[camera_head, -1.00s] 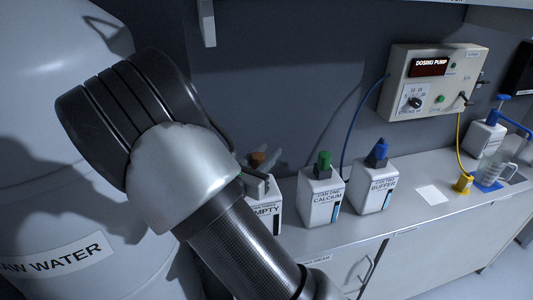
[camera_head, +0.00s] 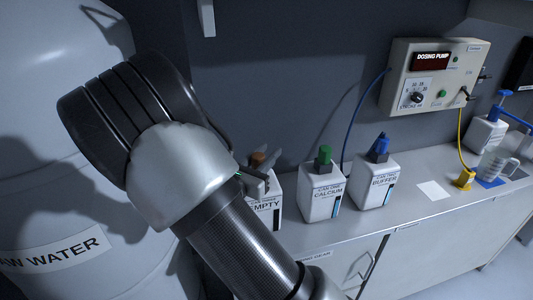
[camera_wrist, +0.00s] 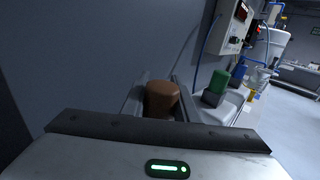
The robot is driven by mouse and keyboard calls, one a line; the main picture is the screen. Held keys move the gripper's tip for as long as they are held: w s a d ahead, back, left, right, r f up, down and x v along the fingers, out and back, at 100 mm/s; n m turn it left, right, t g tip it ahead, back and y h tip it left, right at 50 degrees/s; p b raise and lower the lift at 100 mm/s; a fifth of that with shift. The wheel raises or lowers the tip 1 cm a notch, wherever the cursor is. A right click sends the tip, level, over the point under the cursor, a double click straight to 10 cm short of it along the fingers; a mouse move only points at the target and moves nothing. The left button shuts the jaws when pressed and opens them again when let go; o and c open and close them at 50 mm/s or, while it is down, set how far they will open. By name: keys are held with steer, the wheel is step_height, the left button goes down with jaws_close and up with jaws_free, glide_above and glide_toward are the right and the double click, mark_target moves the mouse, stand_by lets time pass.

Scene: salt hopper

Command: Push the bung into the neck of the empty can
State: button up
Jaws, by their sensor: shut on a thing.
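The empty can (camera_head: 266,207) is white, labelled EMPTY, and stands on the bench behind my forearm, which hides part of it. The brown bung (camera_head: 258,158) shows at the top of this can. My gripper (camera_head: 264,166) is at the can's top, mostly hidden by my arm. In the wrist view the bung (camera_wrist: 161,99) stands between the two fingers of my gripper (camera_wrist: 160,88), which is shut on it. The can's neck is hidden, so I cannot tell how deep the bung sits.
The calcium can (camera_head: 321,199) with a green cap and the buffer can (camera_head: 374,187) with a blue cap stand to the right. The dosing pump (camera_head: 432,78) is on the wall. A raw water tank (camera_head: 50,190) is close on the left. A white card (camera_head: 434,190) lies on the bench.

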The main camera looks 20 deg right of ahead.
mark_target(258, 158)
steer(key=shift+f+b, duration=0.4)
steer(key=shift+f, duration=0.2)
steer(key=o, duration=1.6)
steer(key=shift+s+a, duration=0.1)
steer(key=shift+p+v, duration=0.6)
steer(key=shift+v, duration=2.25)
steer(key=shift+s+a, duration=0.1)
